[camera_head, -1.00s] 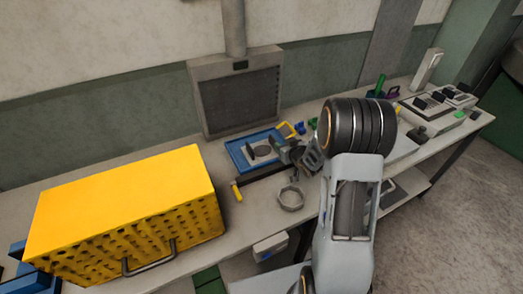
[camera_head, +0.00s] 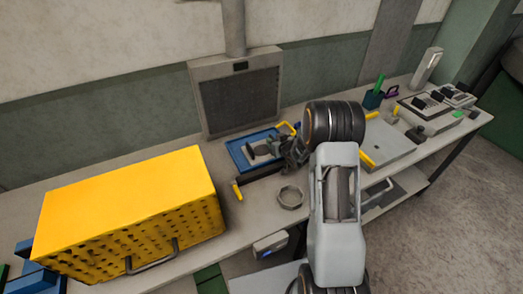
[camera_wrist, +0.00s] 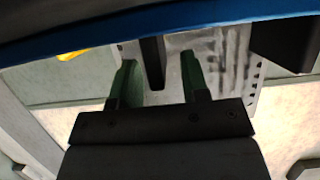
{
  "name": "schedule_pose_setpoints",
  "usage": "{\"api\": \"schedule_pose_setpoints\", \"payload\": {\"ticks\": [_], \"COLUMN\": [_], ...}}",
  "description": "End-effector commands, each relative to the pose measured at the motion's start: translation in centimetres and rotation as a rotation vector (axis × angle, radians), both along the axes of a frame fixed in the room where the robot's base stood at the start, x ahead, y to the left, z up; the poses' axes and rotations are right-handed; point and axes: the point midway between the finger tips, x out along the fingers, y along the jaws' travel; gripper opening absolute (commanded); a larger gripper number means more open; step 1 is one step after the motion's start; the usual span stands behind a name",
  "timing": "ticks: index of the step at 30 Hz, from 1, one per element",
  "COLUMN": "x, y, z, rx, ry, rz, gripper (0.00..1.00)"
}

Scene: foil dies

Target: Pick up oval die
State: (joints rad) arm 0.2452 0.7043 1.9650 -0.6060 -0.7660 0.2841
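A blue tray (camera_head: 236,151) lies on the bench in front of the grey vent box. A small dark piece (camera_head: 262,151), possibly the oval die, lies on a light plate in it; its outline is too small to be sure. My gripper (camera_head: 275,146) is low over the tray's right part, close to this piece and partly hiding the tray. In the wrist view my gripper (camera_wrist: 159,75) has its two greenish fingers apart. A dark upright bar (camera_wrist: 152,62) shows between them; I cannot tell whether they touch it. The blue tray edge (camera_wrist: 190,18) crosses the top there.
A large yellow perforated crate (camera_head: 125,210) stands at the left. A grey ring clamp (camera_head: 290,196) and a yellow-ended black bar (camera_head: 260,175) lie in front of the tray. A vent box (camera_head: 240,95) stands behind. A flat plate and small tools lie right.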

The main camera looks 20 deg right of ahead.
Motion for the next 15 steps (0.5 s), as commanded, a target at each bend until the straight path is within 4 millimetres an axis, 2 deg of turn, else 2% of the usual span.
{"api": "schedule_pose_setpoints", "payload": {"ticks": [2,12,15], "x": [-0.02,-0.02,-0.02], "y": [-0.01,-0.03,-0.03], "z": [0.01,0.01,0.01], "rx": [0.000,0.000,0.000], "ry": [0.000,0.000,0.000], "rz": [0.000,0.000,0.000], "gripper": [0.34,0.01,0.00]}}
